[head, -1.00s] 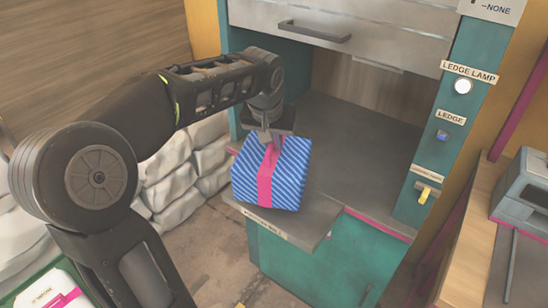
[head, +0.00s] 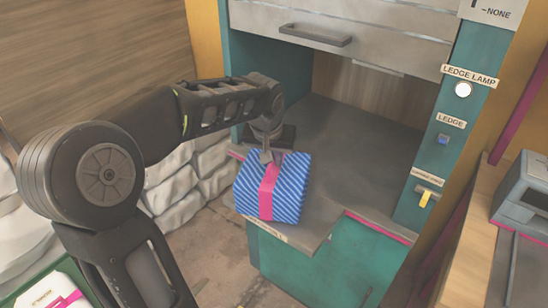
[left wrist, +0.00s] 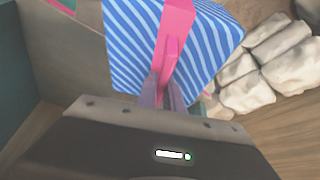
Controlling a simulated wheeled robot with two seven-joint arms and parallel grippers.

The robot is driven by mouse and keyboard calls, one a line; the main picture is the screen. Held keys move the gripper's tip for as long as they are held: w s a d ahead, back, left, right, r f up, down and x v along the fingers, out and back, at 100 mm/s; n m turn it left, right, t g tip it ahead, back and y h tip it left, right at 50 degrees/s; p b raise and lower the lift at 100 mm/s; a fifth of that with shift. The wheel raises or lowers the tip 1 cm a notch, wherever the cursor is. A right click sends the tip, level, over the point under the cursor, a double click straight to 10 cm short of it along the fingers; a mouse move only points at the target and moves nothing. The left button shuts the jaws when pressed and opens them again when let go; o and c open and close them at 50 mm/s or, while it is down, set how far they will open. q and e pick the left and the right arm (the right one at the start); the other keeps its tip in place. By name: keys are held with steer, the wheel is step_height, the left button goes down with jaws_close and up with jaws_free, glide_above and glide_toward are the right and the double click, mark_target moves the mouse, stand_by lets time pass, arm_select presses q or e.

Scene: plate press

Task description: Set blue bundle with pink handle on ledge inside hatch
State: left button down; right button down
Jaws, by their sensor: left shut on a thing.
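The blue-and-white striped bundle (head: 289,193) with a pink band is at the front left of the grey ledge (head: 363,142), over the part that juts out from the hatch. I cannot tell whether it rests on the surface or hangs just above it. My left gripper (head: 267,157) is shut on its pink handle. In the left wrist view the bundle (left wrist: 130,50) hangs beyond the fingers, which pinch the pink handle (left wrist: 169,55). The hatch shutter (head: 345,28) is raised, leaving the opening clear. My right gripper is not in view.
White sacks (head: 180,180) are stacked at the left. The ledge behind the bundle is bare. A grey device (head: 525,190) stands at the far right.

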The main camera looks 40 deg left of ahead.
arm_select(q)
steer(key=c, duration=1.9)
jaws_free()
steer(key=shift+f, duration=0.1)
steer(key=o, duration=0.4)
steer(key=shift+r, duration=0.25)
steer(key=v, duration=1.1)
steer(key=shift+s+d+r, duration=0.1)
steer(key=shift+s+r, duration=0.15)
steer(key=shift+r, duration=0.1)
steer(key=shift+o, duration=0.3)
